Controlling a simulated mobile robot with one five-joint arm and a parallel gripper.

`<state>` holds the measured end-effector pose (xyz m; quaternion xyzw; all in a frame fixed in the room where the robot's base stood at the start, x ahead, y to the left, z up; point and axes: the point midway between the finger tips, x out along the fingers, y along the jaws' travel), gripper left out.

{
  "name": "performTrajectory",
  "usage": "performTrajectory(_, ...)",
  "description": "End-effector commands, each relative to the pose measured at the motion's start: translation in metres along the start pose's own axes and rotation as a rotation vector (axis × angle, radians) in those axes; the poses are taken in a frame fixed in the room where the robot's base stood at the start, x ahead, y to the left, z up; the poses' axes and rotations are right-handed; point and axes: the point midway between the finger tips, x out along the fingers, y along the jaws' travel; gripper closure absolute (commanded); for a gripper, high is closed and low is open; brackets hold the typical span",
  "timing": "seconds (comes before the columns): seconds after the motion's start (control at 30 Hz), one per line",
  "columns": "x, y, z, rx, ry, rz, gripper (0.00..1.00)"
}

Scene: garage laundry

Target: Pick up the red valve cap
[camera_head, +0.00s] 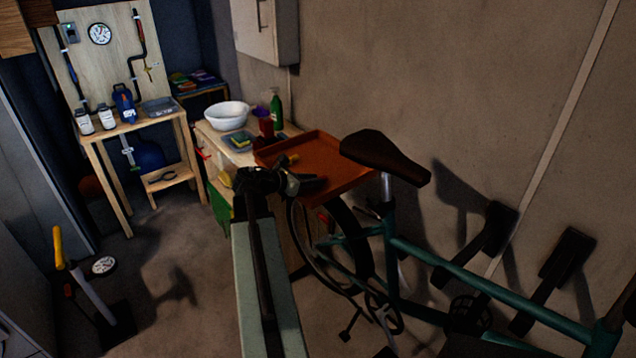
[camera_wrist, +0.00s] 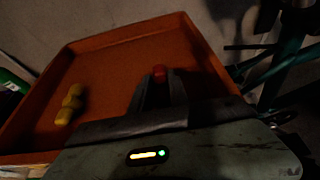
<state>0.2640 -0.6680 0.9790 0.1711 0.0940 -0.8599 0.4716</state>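The red valve cap (camera_wrist: 159,72) shows as a small red piece at the tips of my gripper's dark fingers in the wrist view. My gripper (camera_wrist: 160,84) reaches over the orange tray (camera_wrist: 120,46), with the cap between or just beyond its fingertips. I cannot tell whether the fingers touch the cap. In the head view my gripper (camera_head: 312,184) is over the near part of the tray (camera_head: 330,148), and the cap is hidden there.
A bicycle with a dark saddle (camera_head: 386,156) stands right of the tray. A white basin (camera_head: 227,115) and a green bottle (camera_head: 276,108) stand behind it. The tray has raised rims.

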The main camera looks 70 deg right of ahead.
Motion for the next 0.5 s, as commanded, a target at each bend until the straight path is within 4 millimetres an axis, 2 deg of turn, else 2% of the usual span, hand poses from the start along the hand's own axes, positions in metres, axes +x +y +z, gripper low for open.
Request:
performTrajectory(0.33, -0.001, 0.000, 0.002, 0.000, 0.000, -0.001, 1.00)
performTrajectory(0.5, -0.006, -0.001, 0.015, 0.001, 0.000, -0.001, 1.00)
